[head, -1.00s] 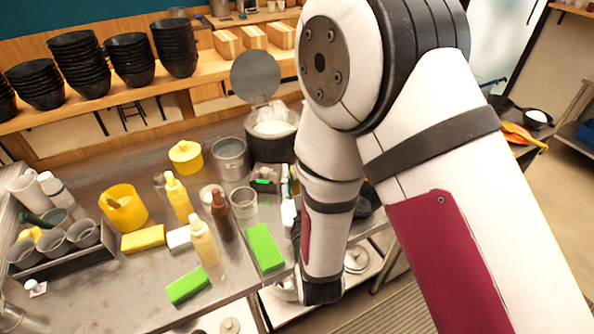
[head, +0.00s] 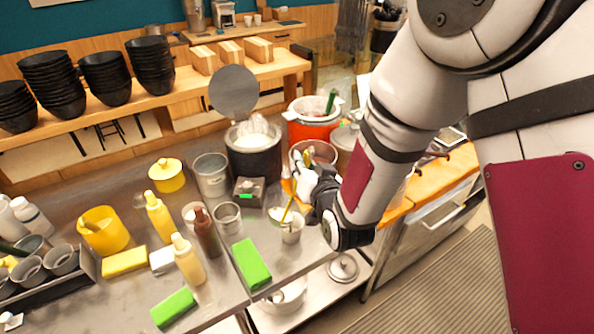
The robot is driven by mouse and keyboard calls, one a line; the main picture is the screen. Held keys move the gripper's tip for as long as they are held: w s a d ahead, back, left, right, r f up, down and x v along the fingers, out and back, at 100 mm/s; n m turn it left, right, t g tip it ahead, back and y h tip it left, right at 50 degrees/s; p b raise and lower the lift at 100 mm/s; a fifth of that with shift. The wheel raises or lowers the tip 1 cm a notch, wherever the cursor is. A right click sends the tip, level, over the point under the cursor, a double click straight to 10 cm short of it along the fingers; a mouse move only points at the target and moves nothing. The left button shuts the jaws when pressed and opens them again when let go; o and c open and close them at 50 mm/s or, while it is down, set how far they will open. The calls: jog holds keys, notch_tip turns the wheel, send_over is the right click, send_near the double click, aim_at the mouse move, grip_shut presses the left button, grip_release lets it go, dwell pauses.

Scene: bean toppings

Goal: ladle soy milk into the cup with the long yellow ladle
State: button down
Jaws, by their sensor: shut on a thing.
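The long yellow ladle (head: 288,211) shows as a thin yellow handle slanting down from my gripper (head: 304,186). My gripper is shut on it near its upper part, at the right end of the steel counter. The ladle's lower end is at a small pale grey cup (head: 291,232) on the counter; I cannot tell whether it is inside or behind the cup. Another small clear container (head: 276,213) stands just left of the cup. A dark pot (head: 254,158) with white contents stands behind, its round lid raised. I cannot make out liquid in the ladle or cup.
Left of the cup stand a grey cup (head: 227,217), a steel canister (head: 211,175), sauce bottles (head: 188,258) and a green block (head: 251,263). A red pot (head: 313,120) is behind my gripper. The counter's front edge is close to the cup.

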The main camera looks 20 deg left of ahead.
jog(key=w+d+f+m+g+b, duration=0.3)
jog(key=w+f+b, duration=0.1)
jog(key=w, duration=0.3)
jog(key=w+d+f+m+g+y+b, duration=0.1)
jog(key=w+d+f+m+g+b, duration=0.2)
jog(key=w, duration=0.5)
jog(key=shift+d+f+b, duration=0.45)
jog(key=shift+f+b, duration=0.4)
jog(key=shift+f, duration=0.2)
jog(key=shift+s, duration=0.1)
dwell(1.1)
